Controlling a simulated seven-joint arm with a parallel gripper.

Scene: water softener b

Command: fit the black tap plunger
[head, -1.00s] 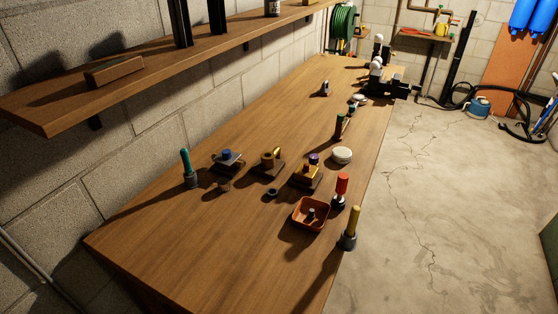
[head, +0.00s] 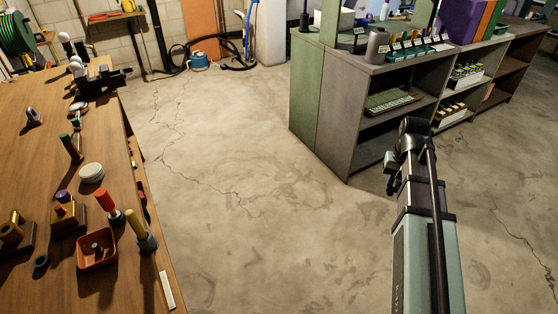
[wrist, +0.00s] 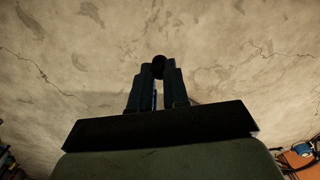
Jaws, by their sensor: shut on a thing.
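In the wrist view my gripper (wrist: 158,75) is shut on a dark, round-ended thing (wrist: 158,64), seen nearly end-on between the fingers. It looks black, but I cannot tell for sure whether it is the tap plunger. Concrete floor lies behind it. In the head view my arm reaches up at the right, over the floor and in front of the shelf unit, well away from the bench. On the bench an orange tray (head: 81,264) holds a small dark upright piece (head: 97,248). Beside it stands a block with a yellow and purple top (head: 66,209).
The wooden bench (head: 28,130) fills the left side, with red-handled (head: 106,202) and yellow-handled (head: 138,226) tools near its edge. A white round lid (head: 92,172) lies behind them. A grey-green shelf unit (head: 318,105) stands behind my arm. Open floor lies between.

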